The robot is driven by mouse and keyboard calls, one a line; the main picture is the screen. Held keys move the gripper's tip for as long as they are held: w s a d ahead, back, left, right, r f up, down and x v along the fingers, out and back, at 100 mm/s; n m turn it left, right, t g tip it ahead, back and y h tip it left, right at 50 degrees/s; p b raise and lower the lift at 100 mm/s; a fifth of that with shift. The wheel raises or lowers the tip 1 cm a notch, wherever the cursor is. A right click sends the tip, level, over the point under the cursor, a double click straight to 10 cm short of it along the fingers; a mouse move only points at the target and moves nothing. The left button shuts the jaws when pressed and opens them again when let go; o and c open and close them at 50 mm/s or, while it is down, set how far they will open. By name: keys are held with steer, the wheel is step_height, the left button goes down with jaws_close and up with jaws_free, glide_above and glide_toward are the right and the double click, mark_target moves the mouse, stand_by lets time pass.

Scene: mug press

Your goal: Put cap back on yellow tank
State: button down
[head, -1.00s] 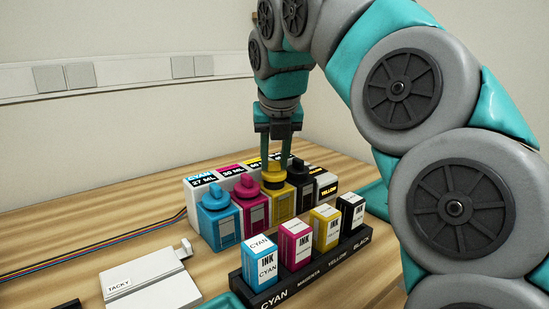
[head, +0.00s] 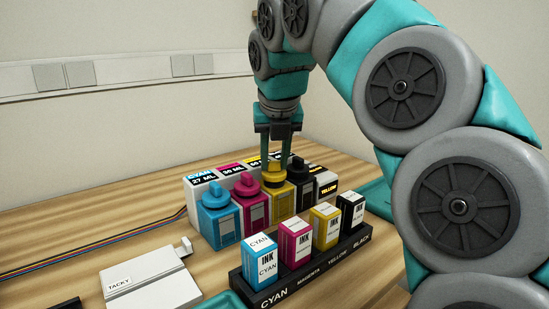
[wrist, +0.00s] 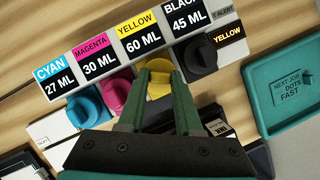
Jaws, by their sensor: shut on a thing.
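The yellow tank (head: 281,203) stands in the row of ink tanks, between the magenta and black tanks. The yellow cap (head: 274,176) is at the top of the yellow tank, and it also shows in the wrist view (wrist: 158,76). My gripper (head: 274,166) points straight down with its fingers shut on the yellow cap. In the wrist view the green fingers (wrist: 158,98) lie on either side of the cap. The seat between cap and tank is hidden, so I cannot tell whether the cap is fully down.
Capped cyan (head: 216,215), magenta (head: 251,202) and black (head: 299,185) tanks stand close on both sides. A black rack (head: 310,270) of ink boxes is in front. A white tacky pad (head: 150,284) lies left. A teal tray (wrist: 290,92) is at the right.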

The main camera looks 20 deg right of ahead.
steer(key=shift+c, duration=0.2)
jaws_free()
stand_by(0.4)
steer(key=shift+r, duration=2.2)
steer(key=shift+s+d+r, duration=0.1)
steer(key=shift+d+r, duration=0.1)
steer(key=shift+r, duration=0.9)
steer(key=shift+a+r, duration=0.1)
steer(key=shift+r, duration=0.05)
steer(key=shift+a, duration=0.1)
steer(key=shift+c, duration=0.3)
jaws_close()
